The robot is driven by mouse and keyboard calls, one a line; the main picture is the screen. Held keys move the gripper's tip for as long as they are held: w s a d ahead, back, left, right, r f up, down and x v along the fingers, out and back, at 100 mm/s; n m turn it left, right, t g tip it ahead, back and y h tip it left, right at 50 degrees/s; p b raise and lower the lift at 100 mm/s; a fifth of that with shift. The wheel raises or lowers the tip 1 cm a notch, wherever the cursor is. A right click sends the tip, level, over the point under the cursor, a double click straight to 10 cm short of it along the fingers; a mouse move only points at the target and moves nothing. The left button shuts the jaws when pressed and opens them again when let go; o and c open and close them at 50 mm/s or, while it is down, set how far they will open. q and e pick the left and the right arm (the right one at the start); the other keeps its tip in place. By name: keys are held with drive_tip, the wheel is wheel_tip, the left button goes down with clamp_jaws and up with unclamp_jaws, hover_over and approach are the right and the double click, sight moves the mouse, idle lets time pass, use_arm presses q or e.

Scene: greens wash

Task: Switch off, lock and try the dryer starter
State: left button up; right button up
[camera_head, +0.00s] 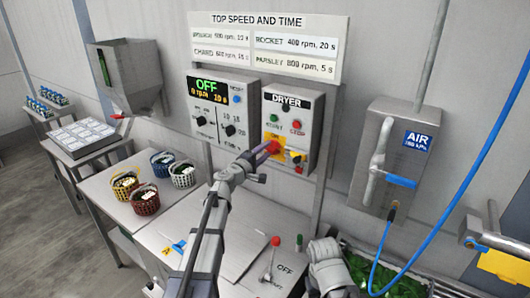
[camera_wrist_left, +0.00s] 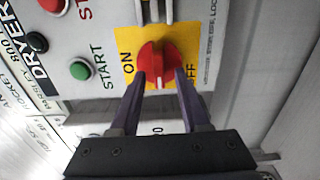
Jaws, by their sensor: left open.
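The dryer starter (camera_head: 310,120) is a grey wall box with a black DRYER label, a green START button (camera_wrist_left: 80,70) and a red STOP button (camera_head: 296,124). Its red rotary switch (camera_wrist_left: 157,62) sits on a yellow plate (camera_wrist_left: 124,43) marked ON and OFF. In the left wrist view a pale mark on the knob faces my gripper, between the two words; I cannot tell its exact setting. My left gripper (camera_wrist_left: 160,82) is open with one finger on each side of the knob; contact is unclear. Grey metal bars (camera_wrist_left: 153,10) show beyond the knob. My right gripper's fingers do not show.
Left of the starter is a control box (camera_head: 222,110) reading OFF. An AIR box (camera_head: 395,150) with a blue hose stands right.

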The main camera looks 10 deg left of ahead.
use_arm(q)
drive_tip(key=shift+s, duration=0.1)
drive_tip(key=v, duration=0.7)
drive_tip(key=shift+s+a, duration=0.15)
drive_tip(key=shift+s, duration=0.1)
